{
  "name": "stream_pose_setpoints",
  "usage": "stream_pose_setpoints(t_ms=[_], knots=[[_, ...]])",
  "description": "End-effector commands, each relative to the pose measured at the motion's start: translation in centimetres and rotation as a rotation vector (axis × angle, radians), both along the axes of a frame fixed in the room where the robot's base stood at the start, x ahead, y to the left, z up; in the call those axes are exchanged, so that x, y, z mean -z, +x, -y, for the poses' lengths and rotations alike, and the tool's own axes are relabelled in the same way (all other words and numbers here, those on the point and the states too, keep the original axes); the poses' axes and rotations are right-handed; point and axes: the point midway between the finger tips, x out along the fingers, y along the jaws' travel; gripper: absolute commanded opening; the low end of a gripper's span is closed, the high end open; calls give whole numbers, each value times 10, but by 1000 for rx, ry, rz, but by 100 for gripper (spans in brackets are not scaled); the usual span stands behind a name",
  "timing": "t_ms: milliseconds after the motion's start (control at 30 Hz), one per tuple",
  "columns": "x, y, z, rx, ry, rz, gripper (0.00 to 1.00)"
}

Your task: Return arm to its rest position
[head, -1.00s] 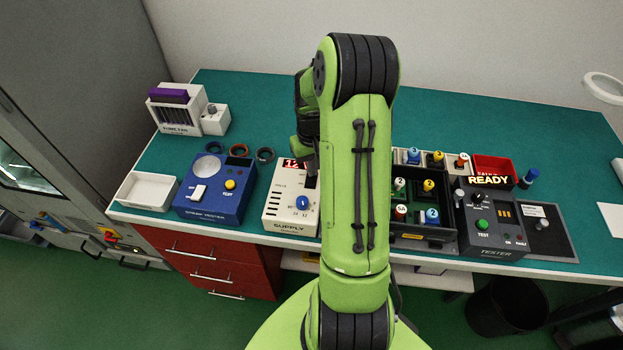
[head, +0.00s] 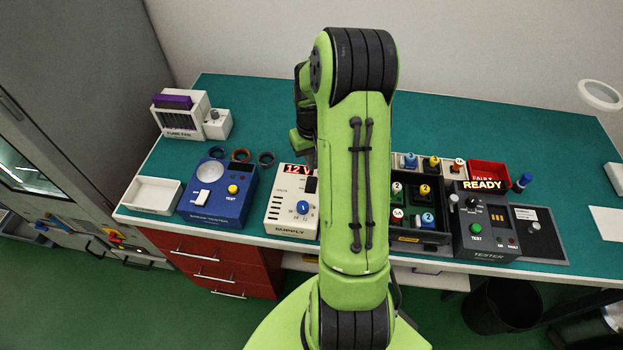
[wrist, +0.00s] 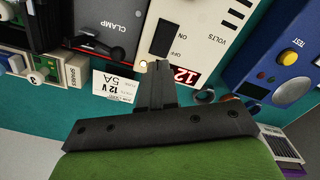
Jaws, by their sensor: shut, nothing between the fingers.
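My arm (head: 352,185) stands upright and folded in the middle of the head view, in front of the bench. My gripper (wrist: 156,68) shows in the wrist view with its two black fingers together and nothing between them. In the head view its fingers are hidden behind my arm; only part of my wrist shows at the arm's left side. The gripper is over the bench near the supply (head: 291,222), a white box with a red "12 V" display. I cannot tell its exact height above the bench.
A blue tester (head: 216,212), a white tray (head: 152,208) and a fuse rack (head: 180,133) stand at left. A black tray (head: 430,237) of numbered parts, a dark tester (head: 485,247) reading "READY" and a red bin (head: 488,172) stand at right. The green bench top (head: 250,105) is clear behind.

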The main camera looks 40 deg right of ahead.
Motion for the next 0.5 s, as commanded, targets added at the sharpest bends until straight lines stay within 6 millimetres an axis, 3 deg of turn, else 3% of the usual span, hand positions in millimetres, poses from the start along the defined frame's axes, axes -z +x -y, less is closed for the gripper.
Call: stream_pose_setpoints(t_ms=[167, 500], knots=[[-19, 0, 0, 0, 0, 0, 0], [-18, 0, 0, 0, 0, -1, 0]])
